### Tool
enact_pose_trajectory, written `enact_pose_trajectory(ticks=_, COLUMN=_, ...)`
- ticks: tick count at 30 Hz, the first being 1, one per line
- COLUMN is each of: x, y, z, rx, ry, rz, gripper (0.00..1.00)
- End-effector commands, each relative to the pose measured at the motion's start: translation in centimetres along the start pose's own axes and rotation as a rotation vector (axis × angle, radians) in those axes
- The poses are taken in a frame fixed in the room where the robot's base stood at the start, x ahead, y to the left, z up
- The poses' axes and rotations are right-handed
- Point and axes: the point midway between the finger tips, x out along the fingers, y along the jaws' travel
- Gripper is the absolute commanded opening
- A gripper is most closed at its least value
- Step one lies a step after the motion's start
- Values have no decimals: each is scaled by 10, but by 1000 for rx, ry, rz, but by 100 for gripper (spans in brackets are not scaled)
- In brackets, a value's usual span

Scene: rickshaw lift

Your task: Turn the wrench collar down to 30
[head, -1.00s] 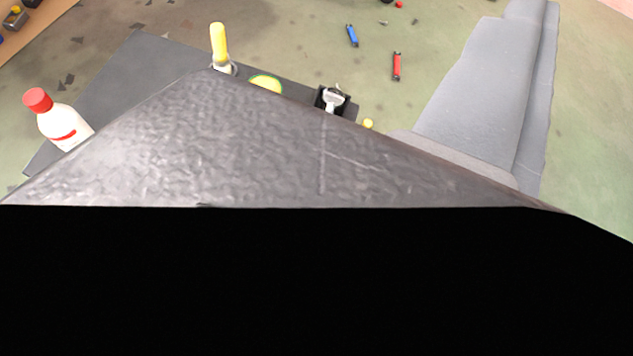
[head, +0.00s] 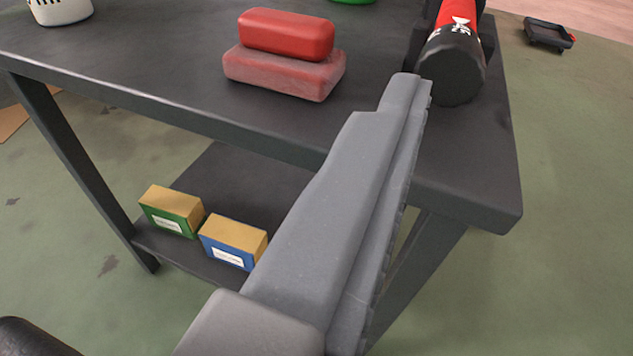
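A red and black cylinder (head: 455,60) with white markings is at the right end of the dark table, its black round end facing me. I cannot tell whether it is the wrench, and no collar or scale can be read. My gripper (head: 408,88) is the long grey shape reaching up from the bottom middle. Its tip is just left of the cylinder's black end in the picture; I cannot tell whether they touch. Only one side of the gripper shows, so I cannot tell whether it is open or shut.
The dark table (head: 150,75) bears two stacked red blocks (head: 285,55) and a white container (head: 60,10). A lower shelf (head: 245,175) holds a green box (head: 172,212) and a blue box (head: 234,243). A black tray (head: 548,34) lies on the floor behind.

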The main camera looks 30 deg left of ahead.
Motion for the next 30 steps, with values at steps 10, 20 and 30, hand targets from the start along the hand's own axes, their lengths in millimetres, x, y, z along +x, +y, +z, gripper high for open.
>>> enact_pose_trajectory(ticks=10, x=-28, y=-23, z=38, rx=83, ry=42, rz=-12, gripper=56)
enact_pose_trajectory(ticks=20, x=17, y=-24, z=37, rx=81, ry=46, rz=-14, gripper=56)
enact_pose_trajectory(ticks=30, x=77, y=-25, z=35, rx=82, ry=42, rz=-13, gripper=56)
